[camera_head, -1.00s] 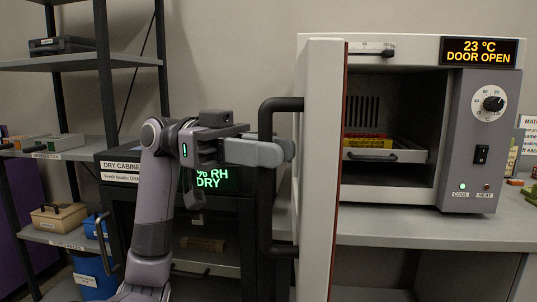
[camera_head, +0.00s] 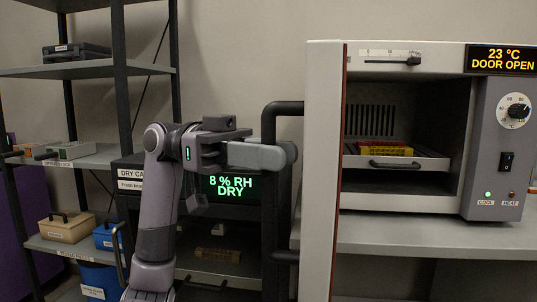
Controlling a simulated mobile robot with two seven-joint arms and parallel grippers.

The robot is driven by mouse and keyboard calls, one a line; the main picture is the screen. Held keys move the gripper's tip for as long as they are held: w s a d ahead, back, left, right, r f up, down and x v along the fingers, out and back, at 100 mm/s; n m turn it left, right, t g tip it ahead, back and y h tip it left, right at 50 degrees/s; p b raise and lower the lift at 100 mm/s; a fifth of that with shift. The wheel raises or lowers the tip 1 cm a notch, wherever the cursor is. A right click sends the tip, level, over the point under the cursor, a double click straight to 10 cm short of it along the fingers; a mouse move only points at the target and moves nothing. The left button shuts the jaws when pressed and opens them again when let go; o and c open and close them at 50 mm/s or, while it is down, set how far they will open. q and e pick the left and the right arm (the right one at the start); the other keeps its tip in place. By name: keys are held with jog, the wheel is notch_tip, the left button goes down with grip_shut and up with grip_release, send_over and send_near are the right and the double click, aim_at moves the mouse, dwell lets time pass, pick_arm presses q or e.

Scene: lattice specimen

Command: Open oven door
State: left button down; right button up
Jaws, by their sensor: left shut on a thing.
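The oven (camera_head: 425,130) stands on the bench at the right. Its display (camera_head: 502,59) reads "23 °C DOOR OPEN". The oven door (camera_head: 322,170) stands swung open, seen nearly edge-on, with its black handle (camera_head: 269,200) on the left side. My left gripper (camera_head: 285,155) is shut on the upper part of the handle; its fingers partly hide the bar. Inside the oven chamber a tray (camera_head: 395,162) holds red and yellow items (camera_head: 385,147). My right gripper is not in view.
A dry cabinet (camera_head: 130,175) with a display reading "8 % RH DRY" stands behind my left arm. A metal shelf rack (camera_head: 100,70) with boxes is at the left. The grey bench top (camera_head: 420,238) in front of the oven is clear.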

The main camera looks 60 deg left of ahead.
pick_arm(q)
jog(key=c, duration=1.1)
grip_release()
jog(key=v, duration=0.7)
jog(key=shift+b, duration=0.3)
jog(key=shift+s+a, duration=0.1)
